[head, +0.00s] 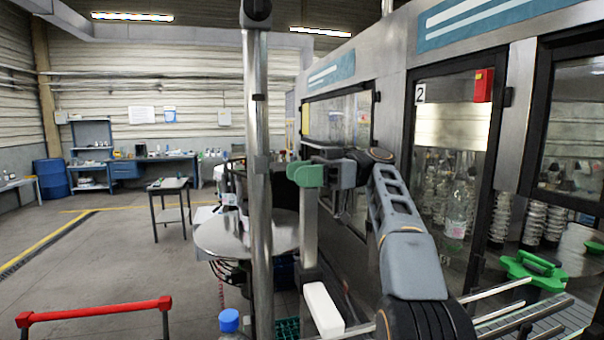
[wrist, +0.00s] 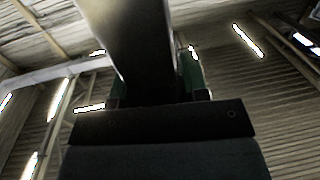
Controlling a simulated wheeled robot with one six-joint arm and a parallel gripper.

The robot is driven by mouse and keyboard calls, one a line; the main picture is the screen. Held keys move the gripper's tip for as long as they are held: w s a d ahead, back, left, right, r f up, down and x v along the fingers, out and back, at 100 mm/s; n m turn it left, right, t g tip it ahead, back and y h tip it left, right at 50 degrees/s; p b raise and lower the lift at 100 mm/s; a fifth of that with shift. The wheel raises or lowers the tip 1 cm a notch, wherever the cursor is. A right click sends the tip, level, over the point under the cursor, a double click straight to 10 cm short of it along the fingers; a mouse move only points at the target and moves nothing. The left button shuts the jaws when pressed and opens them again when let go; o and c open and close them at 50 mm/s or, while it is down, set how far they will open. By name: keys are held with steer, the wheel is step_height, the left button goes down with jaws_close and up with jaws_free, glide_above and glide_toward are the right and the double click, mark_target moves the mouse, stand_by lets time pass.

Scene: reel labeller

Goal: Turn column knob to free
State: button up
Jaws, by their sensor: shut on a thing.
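My gripper (head: 306,174) reaches in from the right, and its green fingers are close together beside the tall steel column (head: 258,225). In the wrist view the green fingers (wrist: 155,88) stand on either side of a grey bar (wrist: 140,45). The gripper is shut on this bar. In the head view a grey upright bar (head: 309,235) stands directly below the fingers. A black knob (head: 257,12) sits at the top of the steel column, well above my gripper. I cannot tell whether the gripped part is the column knob; any knob between the fingers is hidden.
A round steel plate (head: 220,236) lies behind the column. A glass-doored machine (head: 452,140) fills the right side, with a conveyor (head: 535,318) at its foot. A white block (head: 323,308) and a blue-capped bottle (head: 229,320) are in front. A red rail (head: 95,312) stands front left.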

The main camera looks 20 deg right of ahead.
steer(key=o, duration=0.9)
